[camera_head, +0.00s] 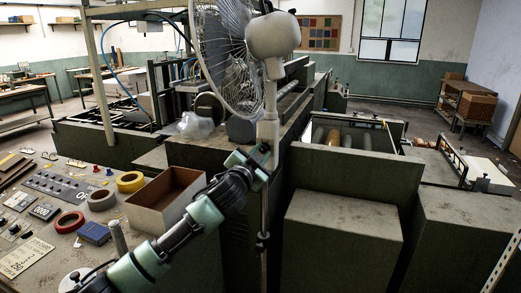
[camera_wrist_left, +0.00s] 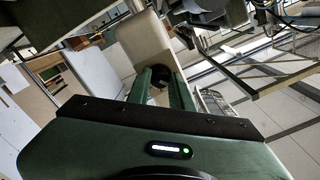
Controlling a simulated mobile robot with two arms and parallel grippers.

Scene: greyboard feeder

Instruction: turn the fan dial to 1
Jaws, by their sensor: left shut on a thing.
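The white fan (camera_head: 272,37) stands on a pole in the middle of the head view, its wire grille facing left. Its pale control housing (camera_head: 268,130) is on the pole below the fan head. My left gripper (camera_head: 262,156) reaches up to this housing from the lower left. In the left wrist view the beige housing (camera_wrist_left: 143,42) fills the upper middle. My left gripper's two green fingers (camera_wrist_left: 162,88) are shut on a dark round dial at the housing. The fingers hide much of the dial, and its numbers cannot be read. My right gripper is not in view.
A bench (camera_head: 130,225) at left holds an open cardboard box (camera_head: 150,222), tape rolls (camera_head: 130,181) and a blue block (camera_head: 94,233). Grey-green machine cabinets (camera_head: 345,228) stand close behind and right of the fan pole. Open floor lies farther back.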

